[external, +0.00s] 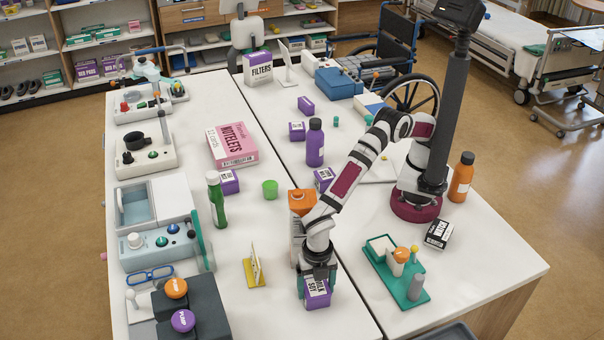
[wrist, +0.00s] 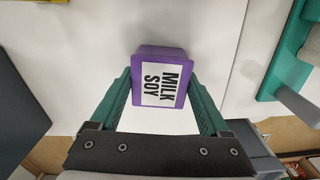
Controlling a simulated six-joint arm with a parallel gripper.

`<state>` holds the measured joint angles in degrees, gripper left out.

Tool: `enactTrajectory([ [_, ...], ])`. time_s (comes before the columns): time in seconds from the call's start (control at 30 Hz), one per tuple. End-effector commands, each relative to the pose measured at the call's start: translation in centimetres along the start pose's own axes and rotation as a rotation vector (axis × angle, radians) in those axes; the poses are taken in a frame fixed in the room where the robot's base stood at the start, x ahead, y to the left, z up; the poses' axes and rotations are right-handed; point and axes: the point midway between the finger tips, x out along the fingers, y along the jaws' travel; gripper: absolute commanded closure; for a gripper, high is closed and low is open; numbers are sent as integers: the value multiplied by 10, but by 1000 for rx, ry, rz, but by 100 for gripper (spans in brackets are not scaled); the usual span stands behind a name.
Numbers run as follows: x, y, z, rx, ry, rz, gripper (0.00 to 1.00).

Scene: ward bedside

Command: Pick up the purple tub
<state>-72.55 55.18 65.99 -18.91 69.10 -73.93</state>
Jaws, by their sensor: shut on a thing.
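A purple tub (external: 318,299) with a white label reading "SOY MILK" is at the front of the white table, below my wrist. My gripper (external: 316,282) points down with its green fingers on either side of it. In the wrist view the purple tub (wrist: 160,52) sits between the two green fingers of my gripper (wrist: 159,85), which are shut on its sides. I cannot tell whether its base touches the table. Other small purple boxes (external: 297,131) (external: 229,182) (external: 323,178) and a purple bottle (external: 315,145) stand farther back.
An orange-topped carton (external: 301,201) stands close behind my wrist. A yellow stand (external: 254,273), green bottle (external: 217,205) and green cup (external: 270,188) are to the left. A teal tray (external: 385,262) and black-and-white box (external: 438,234) are to the right. Bare table lies around the tub.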

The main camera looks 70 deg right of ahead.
Motion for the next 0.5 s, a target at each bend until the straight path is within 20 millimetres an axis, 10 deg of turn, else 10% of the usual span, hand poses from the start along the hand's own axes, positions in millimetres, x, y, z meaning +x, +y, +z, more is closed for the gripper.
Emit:
enactTrajectory([
  [0.5, -35, 1, -1, 1, 3, 5, 88],
])
